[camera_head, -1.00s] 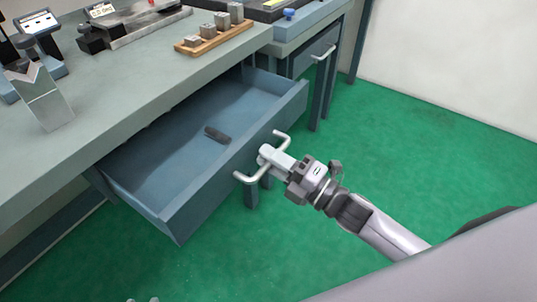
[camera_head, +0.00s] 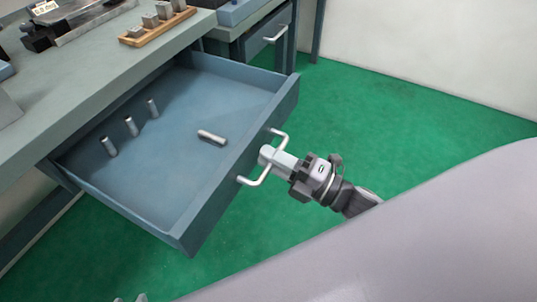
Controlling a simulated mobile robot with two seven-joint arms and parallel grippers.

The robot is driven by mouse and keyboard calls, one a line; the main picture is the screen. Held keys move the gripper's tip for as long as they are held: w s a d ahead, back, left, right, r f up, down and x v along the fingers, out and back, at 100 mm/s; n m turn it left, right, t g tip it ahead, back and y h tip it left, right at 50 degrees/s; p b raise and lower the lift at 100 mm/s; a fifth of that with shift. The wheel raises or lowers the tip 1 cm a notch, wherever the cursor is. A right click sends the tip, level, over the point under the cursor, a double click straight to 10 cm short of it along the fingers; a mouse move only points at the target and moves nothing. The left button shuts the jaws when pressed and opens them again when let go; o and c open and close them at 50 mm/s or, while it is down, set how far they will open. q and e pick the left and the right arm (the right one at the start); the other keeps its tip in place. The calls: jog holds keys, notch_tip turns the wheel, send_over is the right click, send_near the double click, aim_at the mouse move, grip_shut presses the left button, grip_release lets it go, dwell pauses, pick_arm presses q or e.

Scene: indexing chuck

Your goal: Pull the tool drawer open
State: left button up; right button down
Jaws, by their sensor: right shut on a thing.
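The tool drawer (camera_head: 188,205) is a blue-grey tray that stands well out from under the workbench in the head view. Its silver bar handle (camera_head: 255,182) is on the front face. My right gripper (camera_head: 268,157) is shut on the middle of the handle, with its arm coming from the lower right. Inside the drawer, several metal pins show: one lies on its side (camera_head: 212,137) near the front, and others stand upright (camera_head: 130,126) further in. Only a tip of what seems to be my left gripper (camera_head: 132,298) shows at the bottom edge.
The grey bench top (camera_head: 85,85) carries a wooden block (camera_head: 158,28) with metal pieces in it and a dark measuring device (camera_head: 70,25). A second bench with a closed drawer (camera_head: 268,35) stands at the back. The green floor (camera_head: 400,110) to the right is clear.

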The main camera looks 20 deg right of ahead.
dwell(0.3)
jog(key=c, duration=1.2)
grip_release()
jog(key=shift+c, duration=0.2)
jog(key=shift+s+d, duration=0.1)
jog(key=v, duration=0.7)
